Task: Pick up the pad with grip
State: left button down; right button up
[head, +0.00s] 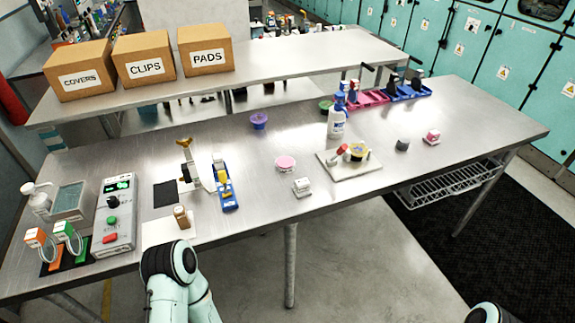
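No single object is plainly a pad with a grip. A small white block (301,187) lies near the table's front edge, in the middle. A small grey piece (403,144) and a pink-and-white piece (432,137) sit on the right half of the steel table (300,228). A brown upright piece (182,216) stands on a white sheet (157,231) at the left, and a flat black square (165,194) lies behind it. Only rounded links of my arms show at the bottom edge, left of centre and far right. Neither gripper shows.
A control box (115,215) and a dispenser tray (70,201) stand at the left. A blue tool (224,186), a pink-lidded cup (285,163), a white board (349,170) and a bottle (337,120) stand centrally. Cartons, including PADS (206,50), sit on the rear bench. The table's right end is clear.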

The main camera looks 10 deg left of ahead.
aim_at(432, 138)
jog(key=i+l+u, duration=0.2)
jog(key=l, duration=0.45)
jog(key=i+l+u, duration=0.1)
jog(key=l+u, duration=0.15)
jog(key=l, duration=0.45)
jog(key=i+l+u, duration=0.2)
jog(key=l, duration=0.5)
jog(key=k, duration=0.1)
